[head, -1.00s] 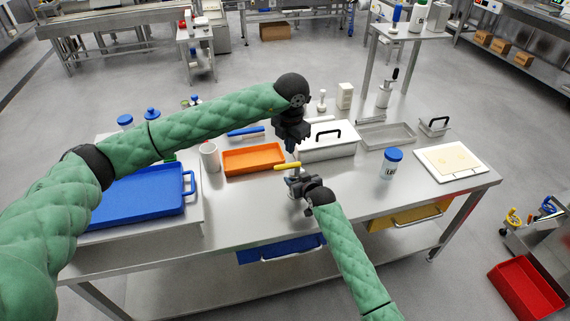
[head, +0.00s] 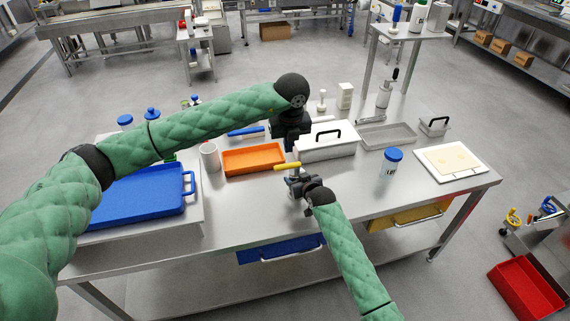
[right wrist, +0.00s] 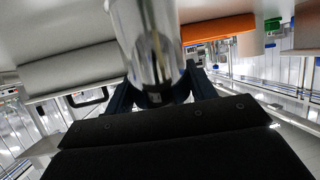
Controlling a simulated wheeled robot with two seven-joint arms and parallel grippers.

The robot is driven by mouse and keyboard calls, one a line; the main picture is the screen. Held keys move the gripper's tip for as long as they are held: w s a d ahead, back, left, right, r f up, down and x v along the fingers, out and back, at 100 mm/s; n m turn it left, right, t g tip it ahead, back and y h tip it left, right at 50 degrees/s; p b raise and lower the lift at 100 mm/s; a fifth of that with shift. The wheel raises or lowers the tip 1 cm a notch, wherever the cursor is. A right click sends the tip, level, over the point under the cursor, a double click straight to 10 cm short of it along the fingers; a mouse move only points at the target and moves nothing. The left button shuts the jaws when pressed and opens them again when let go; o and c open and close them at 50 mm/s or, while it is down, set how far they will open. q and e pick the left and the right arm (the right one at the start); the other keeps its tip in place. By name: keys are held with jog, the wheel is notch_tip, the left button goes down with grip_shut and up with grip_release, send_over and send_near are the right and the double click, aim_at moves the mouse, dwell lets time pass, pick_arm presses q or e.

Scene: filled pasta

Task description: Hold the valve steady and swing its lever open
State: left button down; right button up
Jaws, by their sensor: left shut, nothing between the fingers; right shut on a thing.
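The valve is a small metal piece with a yellow lever (head: 287,166) lying crosswise, its longer part to the left. It stands on the steel table's front middle. My right gripper (head: 295,181) is shut on the metal valve body (right wrist: 155,45), which shows as a shiny cylinder between the fingers in the right wrist view. My left gripper (head: 291,144) is behind the lever, beside the white lidded box, and apart from the lever. It is shut and empty; its fingertips are hard to make out.
An orange tray (head: 225,172) lies left of the valve, and the white box (head: 328,152) with a black handle stands behind it to the right. A blue tray (head: 125,212) is at the left. A blue-lidded jar (head: 390,166) stands to the right. The table's front right is clear.

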pick_arm(q)
jog(key=shift+f, duration=0.1)
jog(key=w+a+f, duration=0.1)
jog(key=w+f, duration=0.3)
jog(key=f, duration=0.8)
jog(key=shift+w+a, duration=0.2)
